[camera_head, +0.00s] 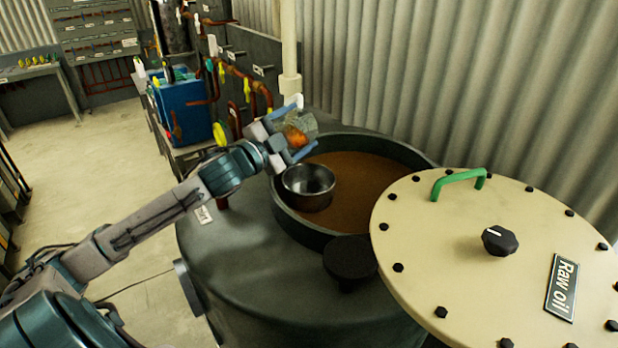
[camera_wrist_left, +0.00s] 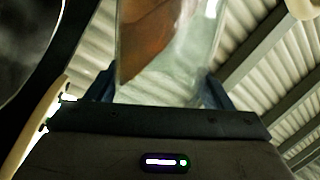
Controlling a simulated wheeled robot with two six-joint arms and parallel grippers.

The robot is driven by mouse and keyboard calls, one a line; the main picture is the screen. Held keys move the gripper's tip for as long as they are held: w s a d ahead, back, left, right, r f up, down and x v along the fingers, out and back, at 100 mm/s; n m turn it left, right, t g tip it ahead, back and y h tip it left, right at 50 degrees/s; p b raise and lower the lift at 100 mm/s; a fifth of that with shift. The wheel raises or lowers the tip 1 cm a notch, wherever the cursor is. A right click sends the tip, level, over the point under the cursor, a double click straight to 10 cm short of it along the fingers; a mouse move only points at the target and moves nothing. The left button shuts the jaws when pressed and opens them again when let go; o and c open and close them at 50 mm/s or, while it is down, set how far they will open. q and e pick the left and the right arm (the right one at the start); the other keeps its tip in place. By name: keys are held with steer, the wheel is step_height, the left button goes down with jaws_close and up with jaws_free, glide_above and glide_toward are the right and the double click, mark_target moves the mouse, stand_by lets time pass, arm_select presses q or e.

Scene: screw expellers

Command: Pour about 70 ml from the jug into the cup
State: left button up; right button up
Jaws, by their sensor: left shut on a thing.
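A clear glass jug (camera_head: 297,134) with orange-brown liquid is held between the blue fingers of my left gripper (camera_head: 304,127). In the left wrist view the jug (camera_wrist_left: 185,50) is between the fingers, and its liquid lies slantwise to one side, so the jug looks tilted. A metal cup (camera_head: 309,187), round and bowl-like, is below and slightly right of the jug, at the left part of the tank opening. The cup's inside looks grey; I cannot tell whether it holds liquid. No falling stream is clearly visible. My right gripper is out of view.
A dark tank (camera_head: 250,270) with brown contents (camera_head: 365,195) stands beneath. Its cream lid (camera_head: 430,235), marked "Raw oil", with a green handle (camera_head: 459,180), fills the right. A blue box (camera_head: 183,108) and pipes stand behind at left. The floor at left is clear.

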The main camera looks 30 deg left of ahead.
arm_select(q)
steer(key=shift+d+f+m, duration=0.15)
steer(key=shift+f+m, duration=0.2)
steer(key=shift+m, duration=0.25)
steer(key=shift+s+d+r+m+h, duration=0.1)
steer(key=shift+r+m+h, duration=0.1)
steer(key=shift+m, duration=0.3)
steer(key=shift+d+r+m+h, duration=0.1)
steer(key=shift+m+h, duration=0.1)
steer(key=shift+m, duration=0.3)
stand_by(0.7)
steer(key=shift+d+f+m, duration=0.15)
steer(key=shift+f+m, duration=0.15)
steer(key=shift+m, duration=0.1)
stand_by(0.6)
steer(key=shift+r, duration=0.25)
steer(key=shift+a+f+n, duration=0.2)
steer(key=shift+a+n, duration=0.1)
steer(key=shift+n, duration=0.8)
steer(key=shift+a+r+n+y, duration=0.25)
steer(key=shift+r+n+y, duration=0.25)
steer(key=shift+n, duration=0.7)
